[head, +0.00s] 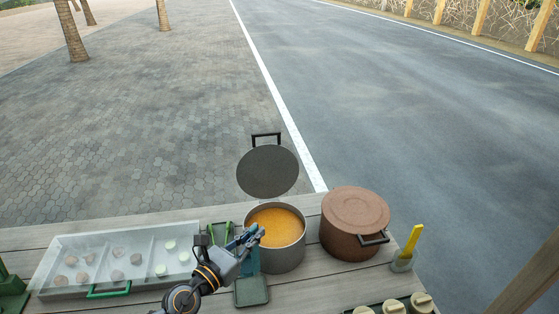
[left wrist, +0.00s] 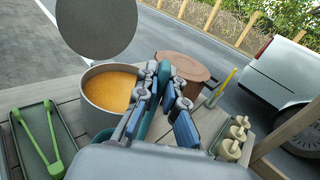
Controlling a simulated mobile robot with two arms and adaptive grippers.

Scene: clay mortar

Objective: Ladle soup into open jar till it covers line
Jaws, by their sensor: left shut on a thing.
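The grey pot (head: 286,261) holds orange soup (head: 275,222) and is open. It also shows in the left wrist view (left wrist: 92,112). My left gripper (head: 254,237) is at the pot's left front side. It is shut on a teal thing (left wrist: 153,124), mostly hidden by the fingers; I cannot tell its full shape or whether it is the ladle. No open jar with a line can be made out. My right gripper is not in view.
A brown lidded pot (head: 350,222) stands right of the soup pot. A round grey lid (head: 267,172) stands behind. Several lidded beige jars (head: 421,303) and a cup with a yellow tool (head: 412,241) are at right.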

